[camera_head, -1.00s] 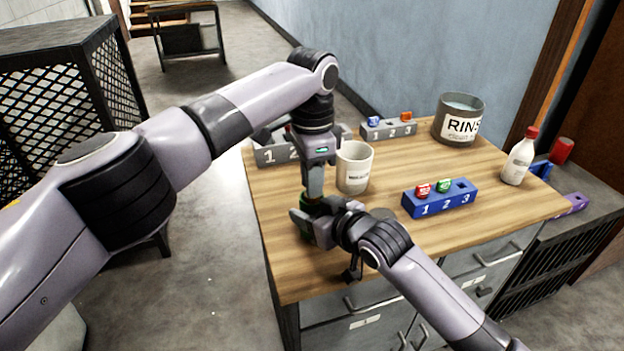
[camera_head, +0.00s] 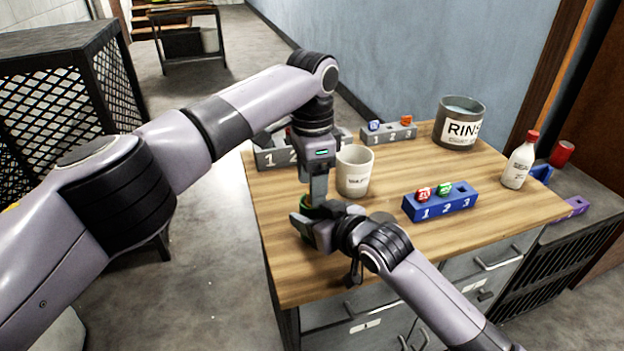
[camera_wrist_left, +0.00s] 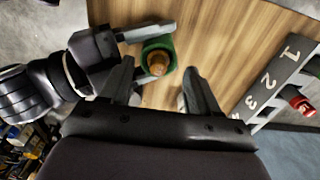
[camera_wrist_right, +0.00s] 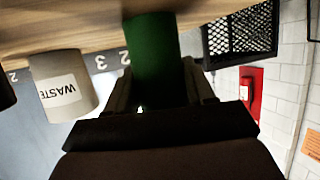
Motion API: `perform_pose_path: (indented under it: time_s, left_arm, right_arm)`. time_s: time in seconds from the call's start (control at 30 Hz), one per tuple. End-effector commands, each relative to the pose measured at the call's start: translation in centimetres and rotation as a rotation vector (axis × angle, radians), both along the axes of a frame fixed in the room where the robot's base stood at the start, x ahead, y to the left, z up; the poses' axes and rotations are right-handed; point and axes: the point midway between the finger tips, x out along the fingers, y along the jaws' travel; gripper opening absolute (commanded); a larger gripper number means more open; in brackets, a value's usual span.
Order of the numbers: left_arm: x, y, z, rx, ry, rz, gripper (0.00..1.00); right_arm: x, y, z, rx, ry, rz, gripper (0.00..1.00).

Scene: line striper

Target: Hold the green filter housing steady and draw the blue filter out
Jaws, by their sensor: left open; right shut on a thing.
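The green filter housing (camera_wrist_left: 152,46) stands upright near the table's left front edge. A round orange-brown piece (camera_wrist_left: 158,64) shows in its open top; I see no blue in it. My right gripper (camera_wrist_right: 152,100) is shut on the housing from the side, and the green wall (camera_wrist_right: 152,50) fills the middle of the right wrist view. My left gripper (camera_wrist_left: 160,78) points down over the housing, open, with one finger on each side of the orange-brown piece. In the head view my left gripper (camera_head: 318,195) and right gripper hide most of the housing (camera_head: 306,203).
A white waste cup (camera_head: 354,172) stands close beside my left gripper. A blue numbered rack (camera_head: 440,203) with red and green pieces is to the right. A grey rack (camera_head: 400,131) with blue and orange pieces, a rinse pot (camera_head: 459,122) and a white bottle (camera_head: 519,163) stand farther back.

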Motion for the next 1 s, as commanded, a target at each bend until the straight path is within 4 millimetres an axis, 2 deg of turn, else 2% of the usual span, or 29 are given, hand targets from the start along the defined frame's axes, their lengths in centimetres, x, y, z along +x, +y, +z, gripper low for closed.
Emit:
perform_pose_path:
  time_s: [1.0]
  left_arm:
    - [-0.2,-0.2,6.6,-0.002,0.003,-0.004,0.66]
  right_arm:
    - [0.0,0.0,0.0,0.0,0.001,0.0,0.08]
